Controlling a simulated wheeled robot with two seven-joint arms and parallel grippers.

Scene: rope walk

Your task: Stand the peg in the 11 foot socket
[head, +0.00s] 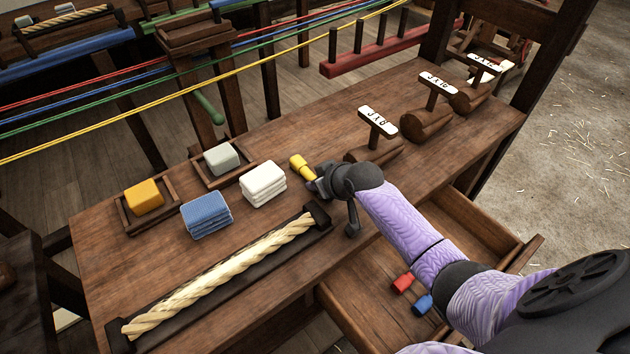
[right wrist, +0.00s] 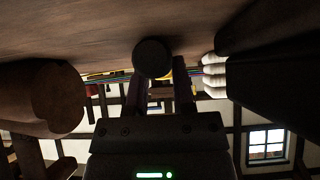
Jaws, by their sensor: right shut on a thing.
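A short yellow peg (head: 301,167) juts toward the back left from my right gripper (head: 316,184), which is shut on it low over the bench. In the right wrist view a dark round end (right wrist: 152,58) covers the space between the finger tips. A red peg (head: 403,283) and a blue peg (head: 422,304) lie in the open drawer (head: 375,310) below. Several dark pegs stand in a red rail (head: 375,52) behind the bench. I cannot make out a socket marked 11. My left gripper is out of view.
Three wooden blocks with white label plates (head: 377,121) stand on the bench's right half. A thick rope (head: 220,275) lies in a dark tray in front. Coloured cords cross behind.

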